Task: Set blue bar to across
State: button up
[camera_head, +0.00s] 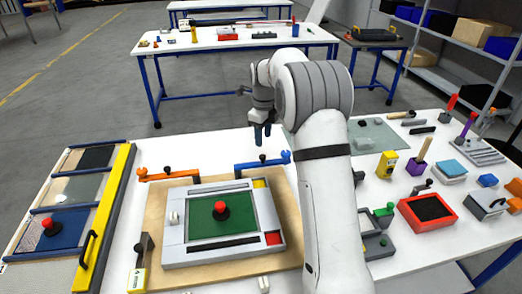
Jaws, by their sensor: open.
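The blue bar (272,161) lies on the white table behind the grey framed panel, running roughly left to right with its right end slightly farther back. My gripper (262,136) points down just above and behind the knob in the picture. Its jaws are open and hold nothing; they look apart from the bar. The exact gap is too small to tell.
The grey panel (172,254) with a green field and red knob sits in front on a wooden board (290,206). A yellow-edged rack (107,205) stands left. Several small items crowd the right side.

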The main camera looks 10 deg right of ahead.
aim_at(262, 156)
jog(key=shift+w+f+m, duration=0.5)
jog(key=shift+w+f, duration=0.05)
notch_tip(262, 156, down, 8)
jog(key=shift+r+p, duration=0.2)
jog(key=shift+p, duration=0.55)
jog(key=shift+c, duration=0.4)
